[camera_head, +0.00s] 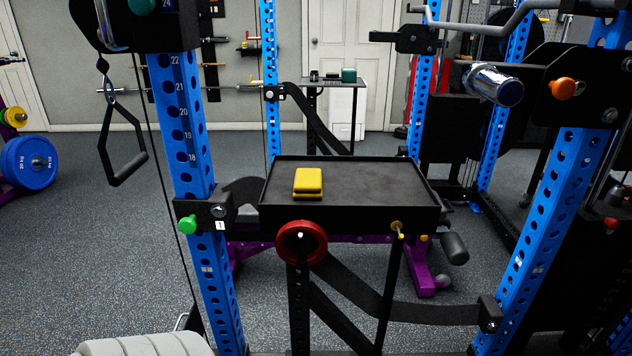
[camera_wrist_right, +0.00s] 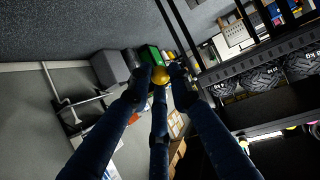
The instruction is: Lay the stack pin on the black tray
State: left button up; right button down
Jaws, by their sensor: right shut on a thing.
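The black tray (camera_head: 385,187) is mounted at the rack in the middle of the head view, with a low raised rim. A yellow block (camera_head: 308,180) lies on its left part; the rest of its surface is bare. The pin's shaft is hidden or too dark to make out. My right gripper is not in the head view. My left gripper shows in neither view.
Blue rack uprights (camera_head: 188,130) stand left and right of the tray. A black strap (camera_head: 390,305) hangs below. A purple bench frame (camera_head: 424,270) stands behind. A handle (camera_head: 122,150) hangs at left.

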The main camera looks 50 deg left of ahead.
aim_at(330, 188)
jog(key=i+l+u, duration=0.1)
jog(key=u, duration=1.75)
jog(key=l+u, duration=0.15)
jog(key=l, duration=0.25)
jog(key=k+l+u, duration=0.15)
jog(key=l, duration=0.3)
jog(key=l+u, duration=0.15)
jog(key=l, duration=0.25)
